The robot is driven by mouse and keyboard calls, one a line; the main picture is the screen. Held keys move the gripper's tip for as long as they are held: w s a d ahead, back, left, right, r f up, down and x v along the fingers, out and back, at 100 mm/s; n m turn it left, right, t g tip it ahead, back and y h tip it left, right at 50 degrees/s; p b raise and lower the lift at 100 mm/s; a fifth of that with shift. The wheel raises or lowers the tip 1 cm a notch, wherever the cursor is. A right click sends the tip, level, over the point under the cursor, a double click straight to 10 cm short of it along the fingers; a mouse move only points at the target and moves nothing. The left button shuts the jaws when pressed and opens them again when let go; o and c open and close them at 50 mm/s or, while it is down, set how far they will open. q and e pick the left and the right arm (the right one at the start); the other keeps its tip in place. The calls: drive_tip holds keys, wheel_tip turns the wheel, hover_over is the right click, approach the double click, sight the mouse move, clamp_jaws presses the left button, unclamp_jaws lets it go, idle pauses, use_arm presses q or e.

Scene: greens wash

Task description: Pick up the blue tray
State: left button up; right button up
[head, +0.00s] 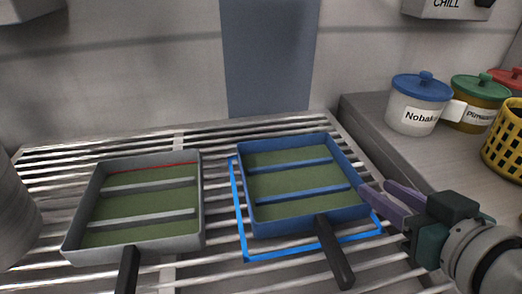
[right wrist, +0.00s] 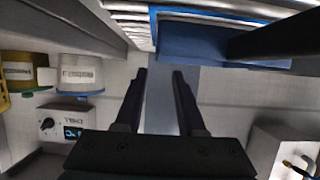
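The blue tray (head: 255,217) sits on the slatted metal rack, inside a bright blue outline (head: 240,215). It has a green floor, two blue dividers and a dark handle (head: 335,255) pointing toward me. My right gripper (head: 375,186) is open beside the tray's right wall, its near finger overlapping that wall in the head view; I cannot tell if they touch. In the right wrist view the fingers (right wrist: 158,72) are apart with nothing between them, and the blue tray (right wrist: 195,42) is at the top, beyond the fingertips. My left gripper is not in view.
A grey tray (head: 202,215) with a dark handle sits left on the rack (head: 215,275). On the right counter (head: 375,130) stand a blue-lidded pot (head: 415,103), a green-lidded pot (head: 470,108), a red-lidded pot and a yellow basket (head: 507,140). A wall is behind.

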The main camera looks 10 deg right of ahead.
sight(354, 169)
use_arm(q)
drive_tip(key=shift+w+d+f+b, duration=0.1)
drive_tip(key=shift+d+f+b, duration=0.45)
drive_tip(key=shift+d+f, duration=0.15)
use_arm(e)
drive_tip(key=x, duration=0.4)
drive_tip(key=shift+w+d, duration=0.35)
drive_tip(key=shift+d, duration=0.05)
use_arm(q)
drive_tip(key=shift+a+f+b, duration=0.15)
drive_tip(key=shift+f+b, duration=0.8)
use_arm(e)
drive_tip(key=x, duration=0.4)
drive_tip(key=shift+w+f, duration=0.1)
drive_tip(key=shift+f, duration=0.1)
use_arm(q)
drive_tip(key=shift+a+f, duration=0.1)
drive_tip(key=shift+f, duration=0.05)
use_arm(e)
drive_tip(key=shift+w+a+f, duration=0.1)
drive_tip(key=shift+w, duration=0.35)
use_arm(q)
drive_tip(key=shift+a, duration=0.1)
use_arm(e)
clamp_jaws()
